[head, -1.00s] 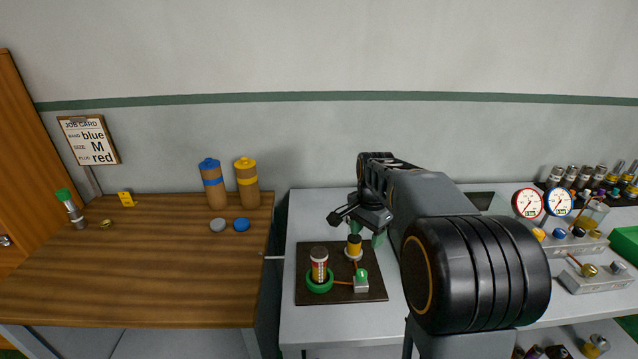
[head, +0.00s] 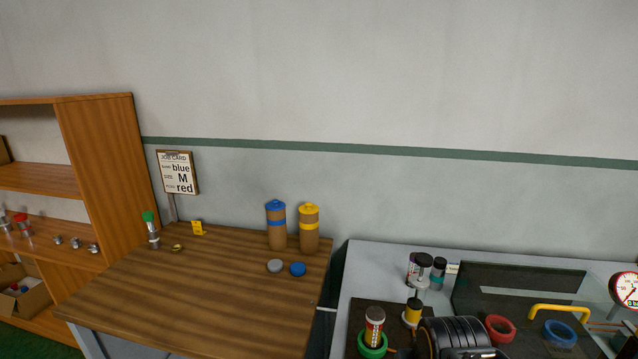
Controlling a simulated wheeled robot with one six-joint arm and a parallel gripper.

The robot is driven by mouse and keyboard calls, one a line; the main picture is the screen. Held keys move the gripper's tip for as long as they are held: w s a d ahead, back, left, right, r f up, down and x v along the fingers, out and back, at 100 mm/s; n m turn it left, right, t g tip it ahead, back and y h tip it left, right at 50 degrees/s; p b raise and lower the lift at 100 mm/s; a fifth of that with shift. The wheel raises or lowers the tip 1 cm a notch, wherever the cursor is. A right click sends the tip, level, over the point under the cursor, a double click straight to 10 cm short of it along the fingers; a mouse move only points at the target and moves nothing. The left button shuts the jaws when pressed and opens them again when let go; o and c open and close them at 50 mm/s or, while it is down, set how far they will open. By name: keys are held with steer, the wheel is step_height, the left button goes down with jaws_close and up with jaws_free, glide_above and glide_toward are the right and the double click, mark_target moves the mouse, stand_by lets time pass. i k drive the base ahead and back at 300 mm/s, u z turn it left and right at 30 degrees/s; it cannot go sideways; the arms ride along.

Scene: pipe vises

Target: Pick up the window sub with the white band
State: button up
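I cannot single out a window sub with a white band for sure. On the grey bench, a group of dark-capped cylinders (head: 424,268) with pale parts stands at the back; their bands are too small to read. In front of them, a red and white cylinder (head: 374,328) stands in a green ring (head: 372,351), and a yellow and black piece (head: 413,311) stands in a pale ring. Several small metal pieces (head: 76,243) sit on the left shelf, too small to tell bands. My gripper is not in view; only a black ridged part of my arm shows at the bottom.
A wooden table (head: 215,300) holds a green-topped metal piece (head: 151,230), two brown cylinders (head: 277,228) and two discs (head: 298,269). A job card (head: 178,173) reads blue, M, red.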

mark_target(375, 315)
steer(key=u, duration=0.35)
steer(key=k, duration=0.45)
steer(key=u, duration=1.35)
steer(key=i, duration=0.65)
steer(key=z, duration=0.25)
